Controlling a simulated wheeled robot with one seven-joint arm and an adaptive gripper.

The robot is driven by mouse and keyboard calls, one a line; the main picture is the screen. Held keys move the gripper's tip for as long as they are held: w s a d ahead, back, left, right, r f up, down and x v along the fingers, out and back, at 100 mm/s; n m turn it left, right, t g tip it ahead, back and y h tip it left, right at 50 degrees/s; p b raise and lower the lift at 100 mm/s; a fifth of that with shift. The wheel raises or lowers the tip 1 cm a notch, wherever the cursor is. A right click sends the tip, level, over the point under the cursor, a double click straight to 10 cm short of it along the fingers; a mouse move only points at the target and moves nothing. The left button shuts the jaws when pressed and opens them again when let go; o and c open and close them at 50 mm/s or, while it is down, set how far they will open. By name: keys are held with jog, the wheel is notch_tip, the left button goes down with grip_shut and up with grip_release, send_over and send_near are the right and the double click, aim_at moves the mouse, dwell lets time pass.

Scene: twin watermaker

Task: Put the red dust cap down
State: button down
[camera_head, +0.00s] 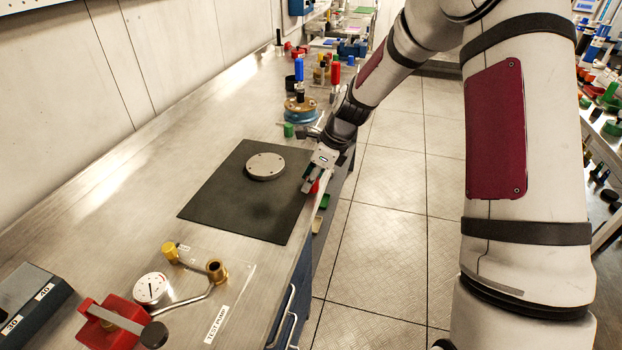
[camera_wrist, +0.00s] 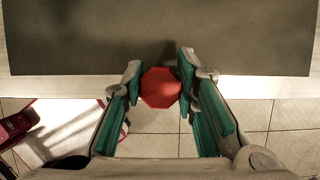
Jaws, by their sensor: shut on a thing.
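The red dust cap (camera_wrist: 160,88) is held between the two fingertips of my gripper (camera_wrist: 160,86) in the wrist view. Whether the cap touches the mat or bench is not clear.
A round grey flange (camera_head: 265,166) lies on the mat's far part. The test pump (camera_head: 190,285) with its gauge stands nearer on the bench. A green block (camera_head: 289,130) and a blue-based valve (camera_head: 300,108) stand beyond the mat. The mat's near part is clear.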

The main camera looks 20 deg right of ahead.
jog(key=shift+f, duration=0.1)
jog(key=shift+f, duration=0.4)
jog(key=c, duration=1.3)
grip_release()
jog(key=shift+r, duration=0.1)
